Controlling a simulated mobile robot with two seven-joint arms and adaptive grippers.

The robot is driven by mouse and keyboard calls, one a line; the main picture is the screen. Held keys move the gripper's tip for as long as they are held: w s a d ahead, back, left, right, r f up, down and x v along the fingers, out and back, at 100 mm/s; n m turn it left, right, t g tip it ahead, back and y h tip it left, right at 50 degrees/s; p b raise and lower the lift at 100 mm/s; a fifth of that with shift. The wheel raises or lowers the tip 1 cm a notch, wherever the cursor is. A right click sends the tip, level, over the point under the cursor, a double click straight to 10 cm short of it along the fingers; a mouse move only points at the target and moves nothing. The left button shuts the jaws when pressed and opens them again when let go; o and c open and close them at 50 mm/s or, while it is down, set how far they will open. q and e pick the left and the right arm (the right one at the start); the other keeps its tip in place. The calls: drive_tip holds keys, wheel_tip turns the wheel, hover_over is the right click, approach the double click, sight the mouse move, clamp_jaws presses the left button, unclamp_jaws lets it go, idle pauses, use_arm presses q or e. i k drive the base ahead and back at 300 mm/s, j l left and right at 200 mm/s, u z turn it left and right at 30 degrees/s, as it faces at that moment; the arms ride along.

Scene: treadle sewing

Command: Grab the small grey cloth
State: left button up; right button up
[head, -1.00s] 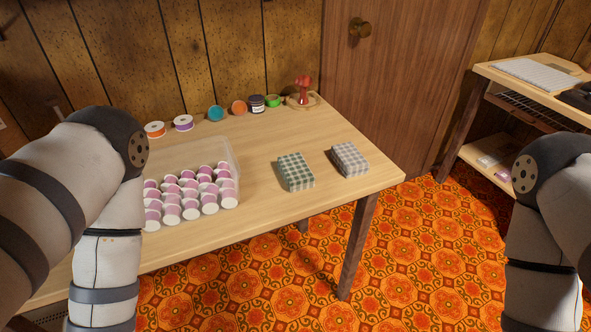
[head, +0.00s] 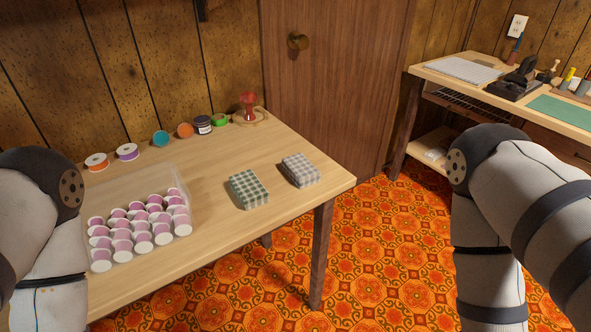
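A small grey checked cloth (head: 300,169), folded into a block, lies on the wooden table (head: 215,235) near its right end. A green checked cloth (head: 248,189), folded the same way, lies just left of it with a small gap between them. Neither gripper shows in the head view. Only my arm links are seen, at the left and right edges, and both are well apart from the cloths.
A clear bin (head: 183,178) of pink-and-white spools stands left of the cloths. Ribbon rolls, a dark jar (head: 203,125) and a red object (head: 249,106) line the table's back edge. A second table (head: 435,75) with tools stands at the right. Patterned floor lies between.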

sight(297, 167)
drive_tip(key=i+l+u, duration=0.35)
drive_tip(key=l+u, duration=0.4)
drive_tip(key=l, duration=0.15)
drive_tip(key=i+l+u, duration=0.15)
drive_tip(key=l+u, duration=0.2)
drive_tip(key=l, duration=0.2)
drive_tip(key=l+u, duration=0.4)
drive_tip(key=l, duration=0.15)
